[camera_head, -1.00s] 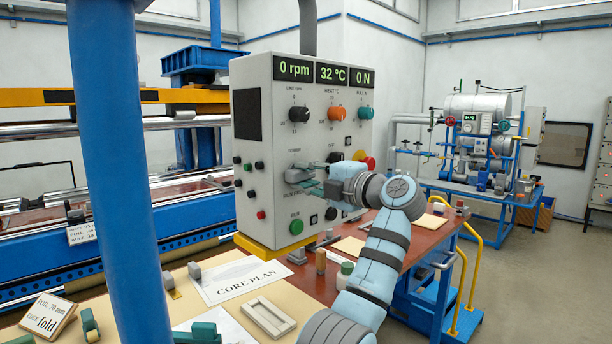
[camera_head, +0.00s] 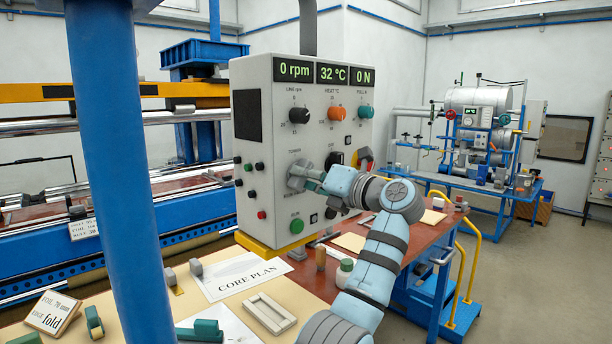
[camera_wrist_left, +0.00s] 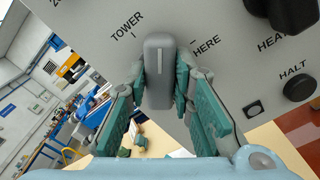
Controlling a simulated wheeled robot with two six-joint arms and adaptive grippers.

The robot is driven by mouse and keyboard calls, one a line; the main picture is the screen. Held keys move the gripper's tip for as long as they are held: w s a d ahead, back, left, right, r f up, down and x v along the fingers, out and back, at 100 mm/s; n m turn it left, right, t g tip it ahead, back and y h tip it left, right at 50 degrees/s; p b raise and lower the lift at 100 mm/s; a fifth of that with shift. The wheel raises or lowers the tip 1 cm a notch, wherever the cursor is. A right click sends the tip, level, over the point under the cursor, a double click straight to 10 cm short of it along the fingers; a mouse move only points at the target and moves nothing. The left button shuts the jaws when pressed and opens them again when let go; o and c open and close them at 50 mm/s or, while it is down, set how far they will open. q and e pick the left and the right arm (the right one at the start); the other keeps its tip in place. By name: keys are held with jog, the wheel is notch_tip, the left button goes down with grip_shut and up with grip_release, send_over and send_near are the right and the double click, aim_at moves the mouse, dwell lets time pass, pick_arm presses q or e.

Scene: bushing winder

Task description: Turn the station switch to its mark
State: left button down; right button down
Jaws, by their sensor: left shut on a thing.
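The station switch is a grey bar knob (camera_wrist_left: 158,72) with a white line, seen close in the left wrist view. In that view its line points up, between the tick by TOWER (camera_wrist_left: 127,28) and the tick by HERE (camera_wrist_left: 206,46). My left gripper (camera_head: 308,178) is at the lower middle of the panel in the head view, and its fingers largely cover the switch there. In the left wrist view its green pads (camera_wrist_left: 162,78) sit on both sides of the knob, shut on it. My right gripper is not in view.
The grey control panel (camera_head: 260,195) carries a black knob (camera_head: 299,115), an orange knob (camera_head: 336,113), a teal knob (camera_head: 365,112) and a green button (camera_head: 296,226). A blue post (camera_head: 110,150) stands at left. A CORE PLAN sheet (camera_head: 240,276) lies on the table below.

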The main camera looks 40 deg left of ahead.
pick_arm(q)
jog(key=shift+f+n, duration=0.1)
jog(key=shift+n, duration=3.6)
jog(key=c, duration=1.4)
grip_release()
jog(key=s+d, duration=0.1)
jog(key=d, duration=1.1)
jog(key=shift+a, duration=0.1)
